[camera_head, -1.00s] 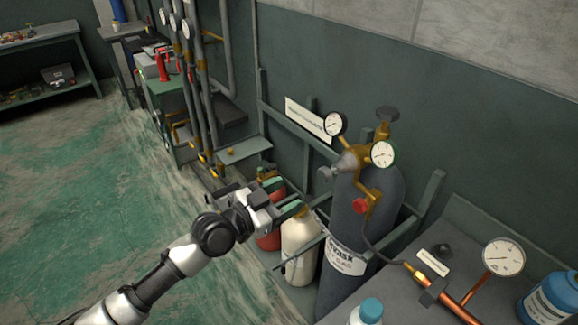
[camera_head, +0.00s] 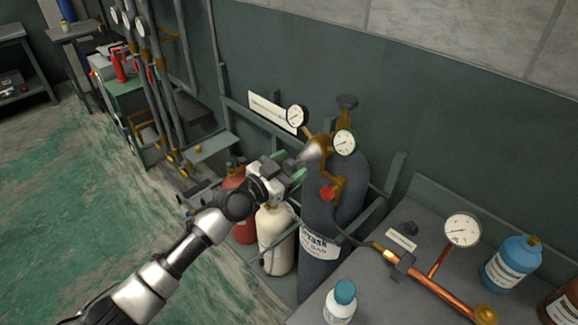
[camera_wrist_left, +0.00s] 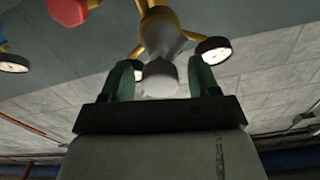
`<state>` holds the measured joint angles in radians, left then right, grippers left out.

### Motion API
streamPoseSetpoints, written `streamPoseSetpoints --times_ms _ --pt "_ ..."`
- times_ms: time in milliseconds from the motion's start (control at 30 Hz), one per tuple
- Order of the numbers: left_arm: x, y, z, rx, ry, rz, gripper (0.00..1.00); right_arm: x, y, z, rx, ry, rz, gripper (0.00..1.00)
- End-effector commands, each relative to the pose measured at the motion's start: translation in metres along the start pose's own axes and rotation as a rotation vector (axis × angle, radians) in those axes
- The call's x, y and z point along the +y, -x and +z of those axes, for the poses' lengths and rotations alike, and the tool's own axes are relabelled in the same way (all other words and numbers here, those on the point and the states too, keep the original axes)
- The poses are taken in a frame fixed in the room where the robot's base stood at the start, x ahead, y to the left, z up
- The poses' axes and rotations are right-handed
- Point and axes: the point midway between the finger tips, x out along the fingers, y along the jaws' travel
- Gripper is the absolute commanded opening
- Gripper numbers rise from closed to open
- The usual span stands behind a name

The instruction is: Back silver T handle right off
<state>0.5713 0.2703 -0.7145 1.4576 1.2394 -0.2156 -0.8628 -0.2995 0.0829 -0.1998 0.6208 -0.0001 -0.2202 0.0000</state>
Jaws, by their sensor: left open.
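The silver T handle (camera_head: 294,162) sticks out of the silver cone of the brass regulator (camera_head: 336,172) on the grey gas cylinder (camera_head: 322,212). In the left wrist view the handle's pale end (camera_wrist_left: 160,77) lies between the two green fingers. My left gripper (camera_head: 289,172) is open, with its fingertips close around the handle's end; the left wrist view shows its fingers (camera_wrist_left: 160,82) spread to either side. I cannot tell whether they touch it. The handle's crossbar is partly hidden by the gripper in the head view. My right gripper is not in view.
Two gauges (camera_head: 344,142) (camera_head: 297,116) and a red knob (camera_head: 327,194) sit close by on the regulator. A cream cylinder (camera_head: 276,240) and a red one (camera_head: 243,226) stand below my gripper. A bench (camera_head: 395,285) with copper pipe (camera_head: 440,287) and bottles fills the lower right.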

Motion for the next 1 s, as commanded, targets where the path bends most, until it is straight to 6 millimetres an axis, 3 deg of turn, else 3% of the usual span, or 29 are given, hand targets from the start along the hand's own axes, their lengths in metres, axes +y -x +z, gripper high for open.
streamPoseSetpoints --times_ms 133,433,767,1000 --pt "0.0 0.0002 0.0 0.0 0.0 0.0 0.6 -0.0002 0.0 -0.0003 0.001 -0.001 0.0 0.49" --pt "0.0 0.0005 0.0001 0.0 0.0 0.0 0.14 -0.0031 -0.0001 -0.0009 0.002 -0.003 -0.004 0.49" --pt "0.0002 0.0005 0.0007 0.0 0.038 0.0 0.12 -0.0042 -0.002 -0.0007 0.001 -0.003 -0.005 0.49" --pt "0.0002 0.0007 0.0017 0.0 0.177 -0.001 0.12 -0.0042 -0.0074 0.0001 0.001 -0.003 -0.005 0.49"
